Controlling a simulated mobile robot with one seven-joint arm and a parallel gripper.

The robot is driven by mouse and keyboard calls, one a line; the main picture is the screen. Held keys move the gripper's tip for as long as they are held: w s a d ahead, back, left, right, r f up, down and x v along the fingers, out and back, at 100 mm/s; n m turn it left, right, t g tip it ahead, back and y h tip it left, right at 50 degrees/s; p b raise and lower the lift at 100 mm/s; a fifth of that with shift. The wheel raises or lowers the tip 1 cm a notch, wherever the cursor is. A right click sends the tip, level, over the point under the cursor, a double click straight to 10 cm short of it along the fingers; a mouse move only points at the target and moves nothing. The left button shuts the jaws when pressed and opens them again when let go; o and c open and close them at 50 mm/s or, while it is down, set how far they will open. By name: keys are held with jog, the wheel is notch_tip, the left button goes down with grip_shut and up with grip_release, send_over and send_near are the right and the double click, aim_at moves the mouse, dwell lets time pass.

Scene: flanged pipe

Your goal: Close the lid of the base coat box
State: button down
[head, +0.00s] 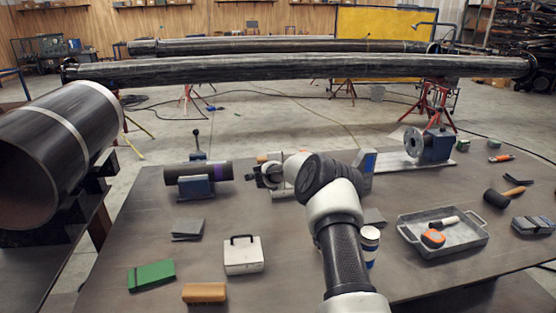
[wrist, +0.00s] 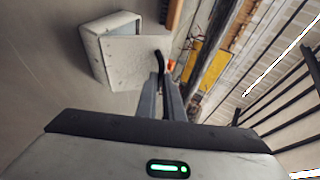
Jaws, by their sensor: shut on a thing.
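In the wrist view, a pale, scuffed box (wrist: 93,48) stands with its lid (wrist: 132,64) swung away from its opening, so it is open. A black handle (wrist: 164,68) lies at the lid's right edge. My gripper (wrist: 160,82) is closed on this handle at the lid's edge; the exact contact is small in the picture. In the head view my own arm covers most of this box and its lid. No label is readable on it.
A white box with a black handle (head: 243,258) stands shut at the table's front. A pipe piece on a blue support (head: 196,187) lies left of my gripper. A grey tray (head: 466,240) with tools stands at right. Bare table lies between these things.

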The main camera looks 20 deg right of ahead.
jog(key=shift+w+d+f, duration=0.1)
jog(key=shift+w+d, duration=0.05)
jog(key=shift+w, duration=0.65)
jog(key=shift+w+d+f, duration=0.1)
jog(key=shift+w+d, duration=0.05)
jog(key=shift+w, duration=0.6)
jog(key=shift+w+d+f+b, duration=0.1)
jog(key=shift+w+f+b, duration=0.25)
jog(key=shift+w+b, duration=0.25)
jog(key=shift+w+d+f+b, duration=0.1)
jog(key=shift+w+f+b, duration=0.25)
jog(key=shift+w+b, duration=0.25)
jog(key=shift+w, duration=0.15)
jog(key=c, duration=1.9)
grip_release()
jog(key=shift+w+f, duration=0.1)
jog(key=shift+f, duration=0.15)
jog(key=shift+d+f, duration=0.1)
jog(key=shift+f, duration=0.1)
jog(key=shift+s, duration=0.2)
jog(key=shift+s+a+r+p, duration=0.3)
jog(key=shift+s+a+r, duration=0.2)
jog(key=shift+a, duration=0.1)
jog(key=v, duration=1.5)
jog(key=shift+s+b, duration=0.35)
jog(key=shift+s, duration=0.05)
